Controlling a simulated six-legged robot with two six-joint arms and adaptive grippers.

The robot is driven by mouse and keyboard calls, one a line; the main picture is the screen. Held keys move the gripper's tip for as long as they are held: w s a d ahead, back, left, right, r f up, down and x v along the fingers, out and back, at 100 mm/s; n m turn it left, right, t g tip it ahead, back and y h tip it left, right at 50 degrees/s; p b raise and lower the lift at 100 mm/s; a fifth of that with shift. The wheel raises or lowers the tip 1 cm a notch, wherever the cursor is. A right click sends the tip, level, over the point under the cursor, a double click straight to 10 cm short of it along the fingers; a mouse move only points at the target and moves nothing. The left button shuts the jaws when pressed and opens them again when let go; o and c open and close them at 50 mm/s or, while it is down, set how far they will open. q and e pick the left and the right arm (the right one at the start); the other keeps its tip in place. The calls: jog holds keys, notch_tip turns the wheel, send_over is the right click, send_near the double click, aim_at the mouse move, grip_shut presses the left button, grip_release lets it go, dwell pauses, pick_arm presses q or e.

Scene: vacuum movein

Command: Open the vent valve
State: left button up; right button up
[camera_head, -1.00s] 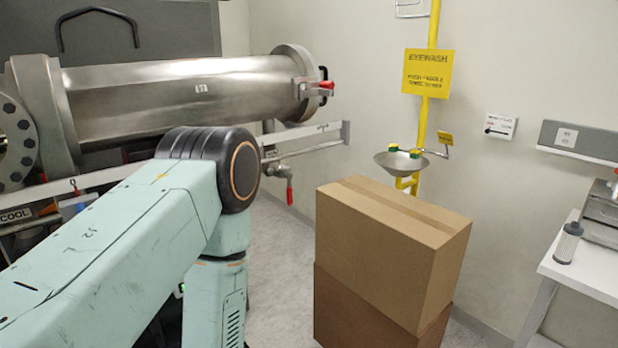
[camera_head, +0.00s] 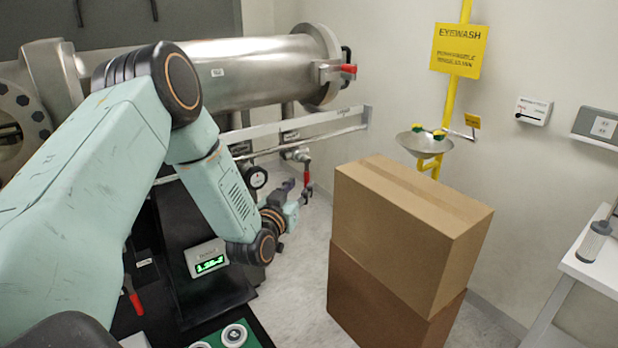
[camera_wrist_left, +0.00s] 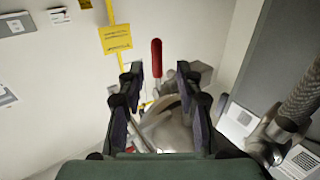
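A valve with a red lever handle (camera_head: 307,173) sits on the pipework below the steel cylinder, its handle hanging down. The red handle also shows in the left wrist view (camera_wrist_left: 156,64), upright in that picture and in line with the gap between my fingers. My left gripper (camera_head: 293,192) is just left of the handle in the head view. In the wrist view its two fingers (camera_wrist_left: 158,85) are spread with nothing held. I cannot tell how far the handle is beyond the fingertips. My right gripper is not in view.
The steel cylinder (camera_head: 255,70) with a red-handled latch (camera_head: 347,69) lies above. Stacked cardboard boxes (camera_head: 400,235) stand to the right of the gripper. A gauge (camera_head: 257,177) and lit display (camera_head: 208,262) are nearby. An eyewash basin (camera_head: 423,143) is on the back wall.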

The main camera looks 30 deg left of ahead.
aim_at(306, 180)
pick_arm(q)
jog(key=w, duration=0.3)
jog(key=shift+a+r, duration=0.25)
jog(key=shift+w+d+p, duration=0.15)
jog(key=shift+w+p, duration=0.15)
jog(key=shift+w, duration=0.35)
jog(key=shift+w+f, duration=0.1)
jog(key=shift+w, duration=0.2)
jog(key=shift+w+a+f, duration=0.15)
jog(key=shift+w+a, duration=0.05)
jog(key=shift+a, duration=0.15)
jog(key=shift+s, duration=0.2)
jog(key=shift+c, duration=0.2)
jog(key=shift+s+d+r, duration=0.1)
jog(key=shift+d+r, duration=0.1)
jog(key=c, duration=0.3)
jog(key=shift+c, duration=0.8)
jog(key=shift+a+f, duration=0.1)
grip_shut()
